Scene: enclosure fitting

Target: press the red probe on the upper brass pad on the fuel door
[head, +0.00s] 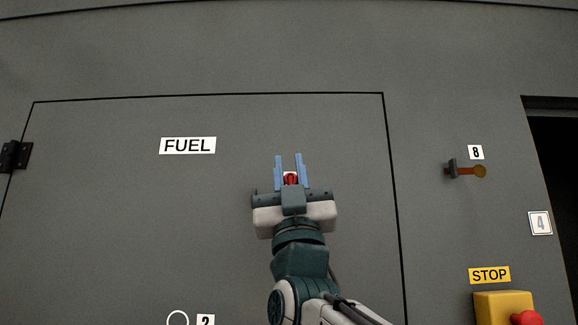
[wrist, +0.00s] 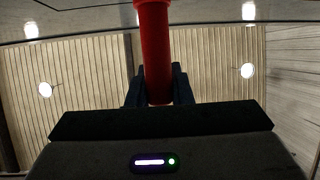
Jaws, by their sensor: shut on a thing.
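The fuel door (head: 110,220) is a large grey panel with a black outline and a white FUEL label (head: 187,145). My gripper (head: 289,163) is in front of its right half, with blue fingers pointing up. It is shut on the red probe (head: 290,179), which shows as a small red piece between the fingers. In the wrist view the red probe (wrist: 155,50) is a red rod between the dark fingers, running up past the top edge, so its tip is out of view. No brass pad shows in either view; I cannot tell whether the probe touches anything.
A hinge (head: 15,156) is at the door's left edge. A dark opening (head: 557,150) is at the far right.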

